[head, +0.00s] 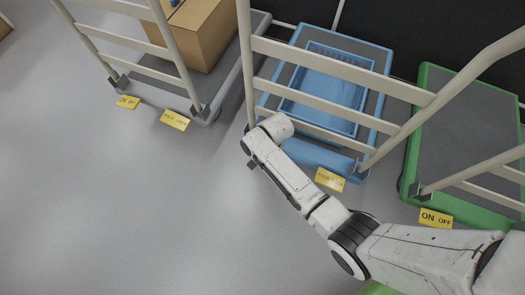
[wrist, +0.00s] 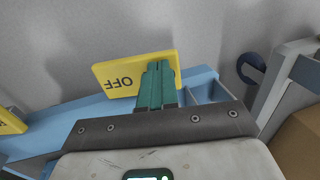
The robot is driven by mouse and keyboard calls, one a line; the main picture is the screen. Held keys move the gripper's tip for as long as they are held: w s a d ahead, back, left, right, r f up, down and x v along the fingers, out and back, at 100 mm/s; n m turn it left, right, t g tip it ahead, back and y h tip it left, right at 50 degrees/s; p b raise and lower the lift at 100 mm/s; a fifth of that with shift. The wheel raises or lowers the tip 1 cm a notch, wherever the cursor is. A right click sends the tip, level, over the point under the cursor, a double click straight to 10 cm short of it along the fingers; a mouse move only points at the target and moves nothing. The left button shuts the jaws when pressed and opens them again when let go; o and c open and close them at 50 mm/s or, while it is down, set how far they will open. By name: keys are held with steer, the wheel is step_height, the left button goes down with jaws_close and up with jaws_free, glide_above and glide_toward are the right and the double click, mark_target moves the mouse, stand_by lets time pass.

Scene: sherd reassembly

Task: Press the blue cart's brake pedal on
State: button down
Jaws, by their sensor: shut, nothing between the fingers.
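The blue cart (head: 318,160) stands in the middle of the head view, and its blue front edge (wrist: 75,115) crosses the wrist view. A yellow pedal (wrist: 118,76) marked OFF sticks out from that edge; my fingers cover its right part, and my arm hides it in the head view. A second yellow pedal (head: 329,180) sits at the cart's right front and shows at the left edge of the wrist view (wrist: 10,122). My gripper (wrist: 158,66) is shut and empty, its teal fingertips over the OFF pedal. I cannot tell whether they touch it.
A grey cart (head: 232,85) with a cardboard box (head: 205,35) stands left, with yellow pedals (head: 175,120). A green cart (head: 455,140) with an ON/OFF pedal (head: 436,218) stands right. Beige rail frames rise from the carts. The grey floor (head: 110,210) at left is clear.

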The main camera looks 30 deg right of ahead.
stand_by(0.3)
steer(key=shift+w+a+f+g+h+p, duration=0.1)
steer(key=shift+w+a+g+h+p, duration=0.25)
steer(key=shift+g, duration=0.25)
steer(key=shift+w+f+g+h, duration=0.2)
steer(key=shift+f+g+h, duration=0.05)
steer(key=shift+g+h, duration=0.25)
steer(key=shift+w+a+f, duration=0.3)
steer(key=shift+f, duration=0.1)
steer(key=shift+r, duration=0.1)
